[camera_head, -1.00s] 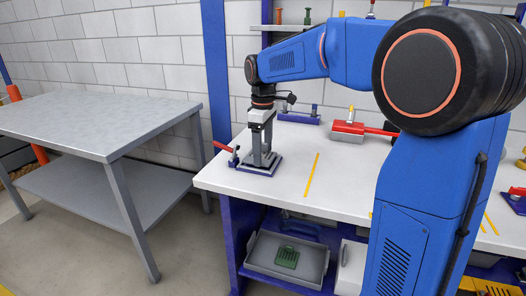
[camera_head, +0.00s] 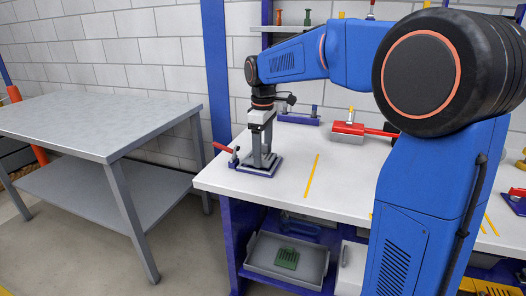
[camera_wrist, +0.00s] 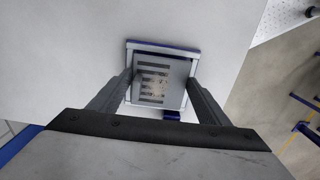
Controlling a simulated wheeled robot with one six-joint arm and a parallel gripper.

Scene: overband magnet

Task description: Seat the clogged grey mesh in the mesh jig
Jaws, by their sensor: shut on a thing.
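My gripper (camera_head: 262,155) points straight down over the mesh jig (camera_head: 262,170) at the left end of the white bench. In the wrist view, my gripper (camera_wrist: 160,84) is shut on the grey mesh (camera_wrist: 157,84), one finger at each side edge. The mesh is a square plate with dark slots and brownish dirt across its middle. The jig's blue base (camera_wrist: 160,43) shows around it at the top and lower right. The mesh looks to lie within the jig's outline; I cannot tell whether it rests fully on it. In the head view the fingers largely hide the mesh.
A red-handled clamp (camera_head: 222,147) stands at the jig's left. A red and grey tool (camera_head: 348,131) and a blue fixture (camera_head: 298,117) lie farther back. A grey tray (camera_head: 290,262) with a green slotted piece (camera_head: 288,258) sits below. A grey table (camera_head: 95,122) stands left.

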